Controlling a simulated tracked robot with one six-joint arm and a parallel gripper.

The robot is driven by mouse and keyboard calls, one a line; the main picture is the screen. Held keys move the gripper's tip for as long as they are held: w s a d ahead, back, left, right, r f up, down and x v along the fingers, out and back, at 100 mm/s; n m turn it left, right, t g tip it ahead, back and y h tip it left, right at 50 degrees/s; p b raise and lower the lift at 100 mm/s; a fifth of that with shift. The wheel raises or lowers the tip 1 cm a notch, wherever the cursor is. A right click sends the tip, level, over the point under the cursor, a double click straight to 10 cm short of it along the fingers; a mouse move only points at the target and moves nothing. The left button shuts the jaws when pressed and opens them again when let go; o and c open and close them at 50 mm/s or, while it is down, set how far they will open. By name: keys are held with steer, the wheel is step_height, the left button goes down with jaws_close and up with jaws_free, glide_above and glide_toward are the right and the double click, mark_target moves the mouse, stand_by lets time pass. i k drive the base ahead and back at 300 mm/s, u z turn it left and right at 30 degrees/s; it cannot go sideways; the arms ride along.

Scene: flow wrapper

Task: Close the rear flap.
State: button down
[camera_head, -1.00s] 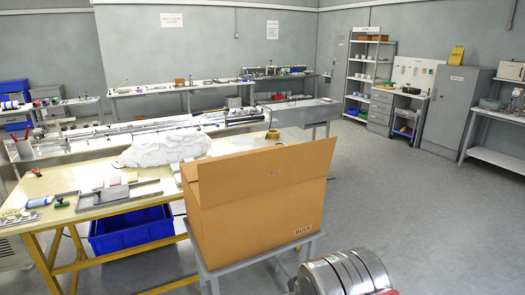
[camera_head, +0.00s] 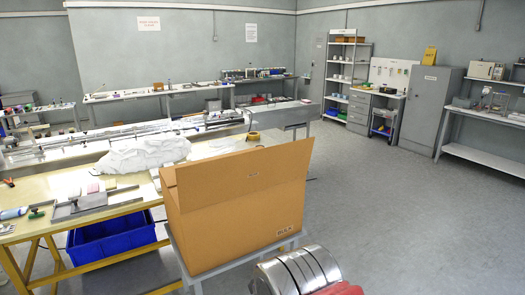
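A large brown cardboard box (camera_head: 240,229) marked BULK stands on a small grey stand (camera_head: 292,241) in front of me. A wide flap (camera_head: 240,172) on the side nearest me stands up and leans outward, and it hides the box's opening and any other flaps. I cannot tell from here which flap is the rear one. My gripper is not in view. A banded metal cylinder shows at the bottom edge, to the right of the box; it may be part of my arm.
A yellow-legged bench (camera_head: 26,229) stands left of the box, with a white plastic heap (camera_head: 143,154) and small tools on it. A blue bin (camera_head: 110,237) sits beneath. Open grey floor (camera_head: 400,220) lies to the right. Shelving and a grey cabinet (camera_head: 436,108) line the back.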

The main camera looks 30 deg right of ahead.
mark_target(206, 184)
steer(key=z, duration=0.05)
steer(key=i, duration=1)
steer(key=u, duration=0.05)
